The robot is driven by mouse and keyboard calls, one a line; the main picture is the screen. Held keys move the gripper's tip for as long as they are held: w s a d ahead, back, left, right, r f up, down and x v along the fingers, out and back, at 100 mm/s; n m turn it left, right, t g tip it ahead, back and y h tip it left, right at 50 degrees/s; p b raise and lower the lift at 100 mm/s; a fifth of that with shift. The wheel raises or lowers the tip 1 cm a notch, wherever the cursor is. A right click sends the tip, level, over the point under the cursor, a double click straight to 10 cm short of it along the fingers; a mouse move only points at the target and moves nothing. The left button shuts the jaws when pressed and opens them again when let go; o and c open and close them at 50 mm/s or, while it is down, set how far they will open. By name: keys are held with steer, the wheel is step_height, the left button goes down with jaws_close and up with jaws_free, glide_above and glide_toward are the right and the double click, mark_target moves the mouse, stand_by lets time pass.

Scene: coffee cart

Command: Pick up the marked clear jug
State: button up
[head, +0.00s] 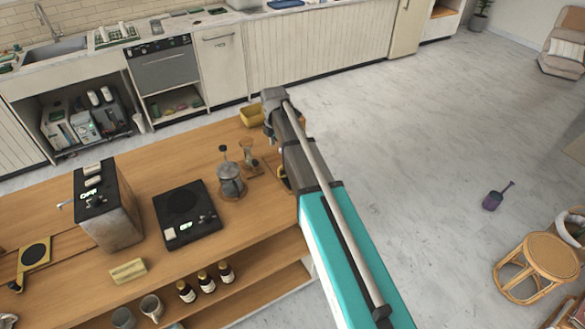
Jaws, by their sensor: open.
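I cannot pick out a clear jug with a visible marking in the head view. A glass press-style pot (230,182) with a dark lid and knob stands upright on the wooden counter (200,160). A small glass vessel with a narrow waist (249,157) stands just behind it to the right. My arm reaches over the counter's right end, and its grey part hides what lies beneath and behind it. Small dark and yellowish parts show at its left edge, too little to name. My gripper is hidden, so its place relative to any jug cannot be seen.
A black hot plate (186,213) and a steel machine (106,205) stand left of the pot. A wooden block (128,271) lies near the front edge. A yellow bin (252,117) is at the back edge. Dark bottles (206,282) stand on the shelf below.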

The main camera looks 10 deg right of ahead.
mark_target(279, 168)
steer(key=shift+f, duration=0.1)
step_height(279, 168, down, 8)
steer(key=b, duration=0.8)
steer(key=shift+f+b, duration=0.25)
steer(key=shift+b, duration=0.1)
steer(key=shift+f, duration=0.1)
stand_by(0.4)
steer(key=shift+s+d+f+b, duration=0.1)
steer(key=shift+f+b, duration=1.15)
steer(key=shift+b, duration=0.05)
steer(key=shift+s+f+b, duration=0.1)
steer(key=shift+f+b, duration=1.15)
steer(key=shift+b, duration=0.05)
jaws_close()
